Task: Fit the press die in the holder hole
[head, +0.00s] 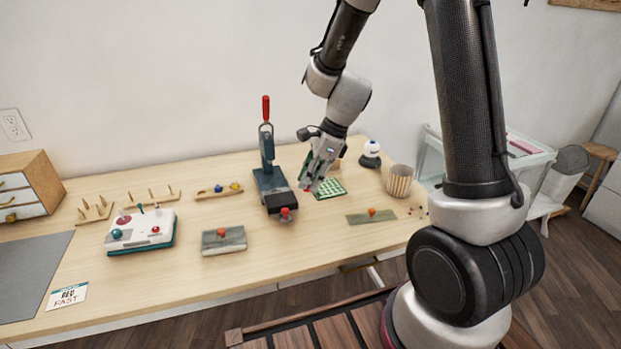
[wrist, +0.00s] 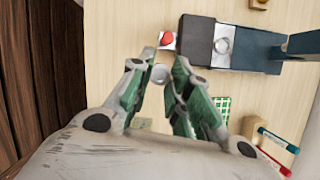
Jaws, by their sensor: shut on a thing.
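My gripper (head: 308,187) is above the table, just right of the hand press (head: 270,187). In the wrist view its fingers (wrist: 160,67) are closed around a small round silver piece (wrist: 159,74), which I take to be the press die. The dark press block also shows in the wrist view (wrist: 201,40), right of the fingertips. A round silver spot (wrist: 222,46) lies on it; I cannot tell whether it is the holder hole. A red knob (wrist: 167,38) sits at the block's near end, close to the fingertips, and also shows in the head view (head: 285,212).
A grey block with a red knob (head: 223,240) and a flat green plate with an orange knob (head: 371,216) are nearby. A ribbed cup (head: 399,181) stands at the right.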

